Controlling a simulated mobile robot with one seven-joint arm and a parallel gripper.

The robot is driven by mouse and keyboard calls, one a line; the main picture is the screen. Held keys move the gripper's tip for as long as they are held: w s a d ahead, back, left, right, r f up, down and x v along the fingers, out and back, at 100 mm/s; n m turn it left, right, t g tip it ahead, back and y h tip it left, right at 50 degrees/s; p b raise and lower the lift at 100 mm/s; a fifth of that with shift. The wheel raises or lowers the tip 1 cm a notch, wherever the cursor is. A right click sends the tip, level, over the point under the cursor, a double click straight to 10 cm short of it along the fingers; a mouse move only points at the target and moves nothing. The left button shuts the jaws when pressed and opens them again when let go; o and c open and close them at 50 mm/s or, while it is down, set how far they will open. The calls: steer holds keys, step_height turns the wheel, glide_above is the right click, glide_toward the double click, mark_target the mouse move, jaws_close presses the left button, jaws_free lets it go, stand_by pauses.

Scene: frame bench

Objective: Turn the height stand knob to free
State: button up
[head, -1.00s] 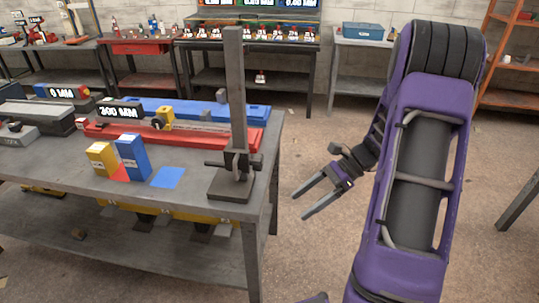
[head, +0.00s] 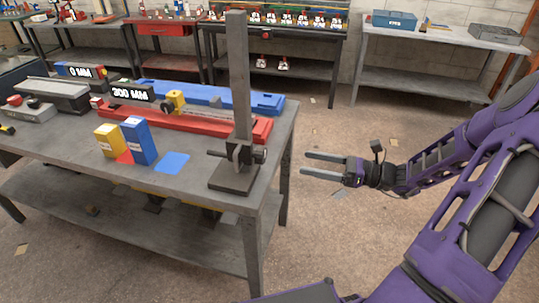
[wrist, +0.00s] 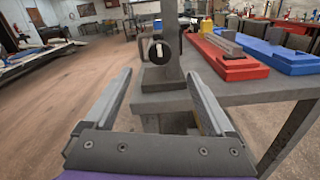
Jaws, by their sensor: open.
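The height stand is a dark grey upright post (head: 238,80) on a square base (head: 234,178) at the right end of the bench. A clamp block (head: 240,152) sits low on the post, with a dark knob (head: 261,154) on its right side. In the wrist view a round knob (wrist: 157,49) with a black and white face points toward me, ahead between the fingers. Its setting is too small to read. My gripper (head: 303,164) is open and empty, right of the stand, fingers pointing left toward the knob with a gap between. It also shows in the wrist view (wrist: 158,73).
On the bench, a yellow box (head: 109,141) and a blue box (head: 138,140) stand left of the stand, near a flat blue square (head: 173,162). Long red (head: 190,120) and blue (head: 210,96) beds lie behind.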

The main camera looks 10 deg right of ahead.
mark_target(265, 154)
steer(key=x, duration=1.1)
steer(key=shift+w+a, duration=0.2)
steer(key=shift+a, duration=0.1)
steer(key=shift+c, duration=0.3)
steer(key=c, duration=1.3)
